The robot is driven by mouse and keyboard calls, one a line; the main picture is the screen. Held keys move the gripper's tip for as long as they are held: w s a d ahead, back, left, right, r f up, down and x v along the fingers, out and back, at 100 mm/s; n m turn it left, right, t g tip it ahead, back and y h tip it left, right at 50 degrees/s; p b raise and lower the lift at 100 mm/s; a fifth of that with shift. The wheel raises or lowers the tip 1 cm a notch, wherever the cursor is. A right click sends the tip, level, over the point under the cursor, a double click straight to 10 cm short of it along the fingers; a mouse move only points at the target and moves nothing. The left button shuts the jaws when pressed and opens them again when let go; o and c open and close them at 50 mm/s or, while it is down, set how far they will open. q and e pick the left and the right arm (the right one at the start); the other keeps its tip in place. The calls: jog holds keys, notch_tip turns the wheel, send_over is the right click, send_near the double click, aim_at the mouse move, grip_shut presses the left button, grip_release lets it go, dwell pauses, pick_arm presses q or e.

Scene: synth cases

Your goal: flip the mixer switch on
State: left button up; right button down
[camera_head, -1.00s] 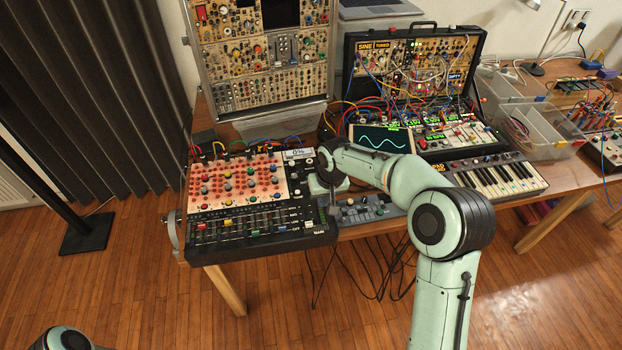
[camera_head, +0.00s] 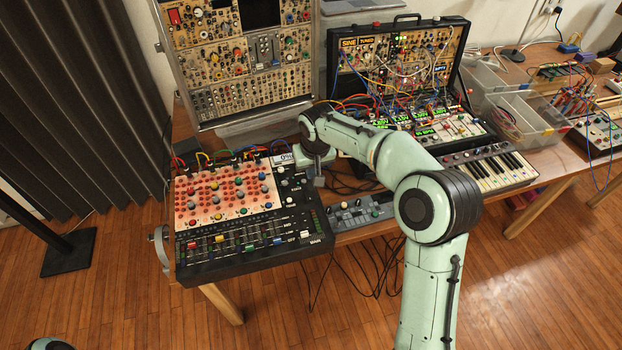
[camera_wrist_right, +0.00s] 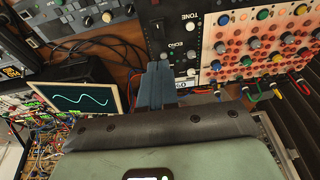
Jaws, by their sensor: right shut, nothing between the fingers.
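The mixer (camera_head: 258,260) sits at the table's left end, with a copper-pink knob panel, a row of sliders and a black strip on its right. A small white display (camera_head: 283,159) at its back right seems to read 0%. My right gripper (camera_head: 319,182) is shut and empty, fingers pointing down by the mixer's right edge. In the right wrist view, the shut fingers (camera_wrist_right: 156,74) are beside the black strip (camera_wrist_right: 173,12), near the "ECHO" label. My left gripper is out of view.
A small grey control box (camera_head: 360,213) lies right of the mixer. A tablet (camera_wrist_right: 88,99) with a wave trace, a keyboard (camera_head: 490,170) and a modular case (camera_head: 400,22) stand further right. A tall synth panel (camera_head: 240,70) stands behind. Loose cables hang below the table.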

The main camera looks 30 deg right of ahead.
aim_at(310, 200)
jog(key=x, duration=0.7)
jog(key=s+x, duration=0.1)
jog(key=x, duration=0.3)
jog(key=shift+f, duration=0.25)
jog(key=shift+s+a+f, duration=0.1)
jog(key=shift+s+f, duration=0.05)
jog(key=shift+f, duration=0.45)
jog(key=shift+s+f+b, duration=0.1)
jog(key=shift+f+b, duration=0.45)
jog(key=shift+s+r, duration=0.2)
pick_arm(q)
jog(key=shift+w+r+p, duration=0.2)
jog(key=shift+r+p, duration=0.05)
jog(key=shift+p, duration=0.5)
pick_arm(e)
jog(key=shift+w+r, duration=0.15)
jog(key=shift+w, duration=0.35)
jog(key=shift+w+r, duration=0.15)
jog(key=shift+w, duration=0.3)
jog(key=shift+s, duration=0.1)
